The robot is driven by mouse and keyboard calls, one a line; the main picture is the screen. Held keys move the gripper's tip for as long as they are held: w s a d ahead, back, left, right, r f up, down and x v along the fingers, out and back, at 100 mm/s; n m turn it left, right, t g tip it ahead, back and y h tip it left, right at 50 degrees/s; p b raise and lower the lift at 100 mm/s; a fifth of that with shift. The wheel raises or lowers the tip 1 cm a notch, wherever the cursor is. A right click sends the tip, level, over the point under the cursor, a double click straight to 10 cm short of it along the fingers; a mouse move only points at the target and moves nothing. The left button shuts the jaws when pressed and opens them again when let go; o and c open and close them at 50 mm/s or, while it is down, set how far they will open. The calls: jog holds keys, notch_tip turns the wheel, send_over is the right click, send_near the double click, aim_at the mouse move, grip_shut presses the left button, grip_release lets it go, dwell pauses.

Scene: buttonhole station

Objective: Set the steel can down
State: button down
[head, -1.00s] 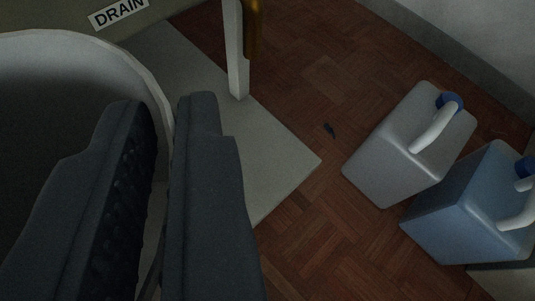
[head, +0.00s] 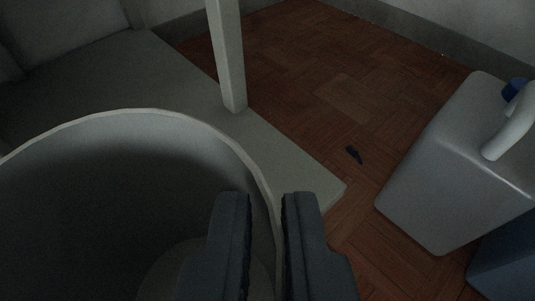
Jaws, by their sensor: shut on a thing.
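The steel can (head: 110,160) is a large, open, round grey vessel at the lower left of the head view. I look down into it, and its inside is dark with a paler patch low down. My gripper (head: 265,205) is at the bottom centre, shut on the can's right-hand wall, with one finger inside the rim and the other outside. The can's base is out of sight, so I cannot tell whether it touches anything below.
A pale grey slab (head: 300,165) lies beyond the can, with a white post (head: 228,60) standing at it. A grey jug (head: 440,170) and a blue jug (head: 505,260) stand at the right. Parquet floor (head: 300,60) with a small dark object (head: 354,154) lies between.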

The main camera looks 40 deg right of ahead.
jog(key=s+d+r+b+x, duration=0.1)
jog(key=b+x, duration=0.5)
jog(key=x, duration=1)
jog(key=shift+w+d, duration=0.2)
jog(key=shift+d, duration=0.65)
jog(key=shift+r, duration=0.1)
jog(key=c, duration=1.5)
grip_release()
jog(key=p+v, duration=0.3)
jog(key=v, duration=0.9)
